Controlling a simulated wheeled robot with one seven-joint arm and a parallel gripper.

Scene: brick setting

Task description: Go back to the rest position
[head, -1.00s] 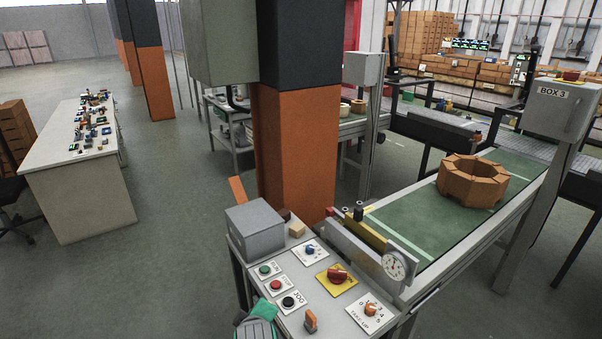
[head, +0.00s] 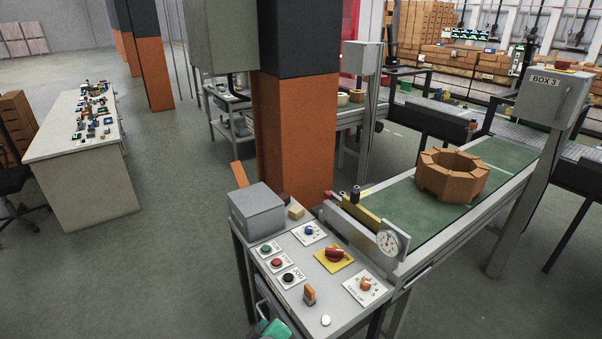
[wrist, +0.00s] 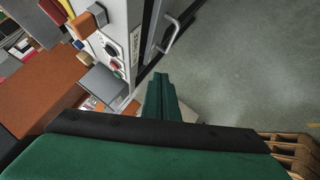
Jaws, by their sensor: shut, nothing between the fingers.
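My gripper (wrist: 162,95) shows in the wrist view as green fingers close together, shut with nothing between them, beside the control desk's front. Grey floor shows beyond the fingertips. In the head view only a small green part of my arm's end (head: 273,329) shows at the bottom edge, in front of the control desk (head: 345,315). The rest of the arm is out of the frame there. The gripper appears apart from the desk's buttons and switches.
The desk carries a grey box (head: 257,208), a red knob (head: 334,253) and an orange switch (head: 309,294). A brick ring (head: 451,177) sits on the green conveyor (head: 405,215). An orange pillar (head: 292,150) stands behind the desk. Open floor (head: 185,230) lies to the left.

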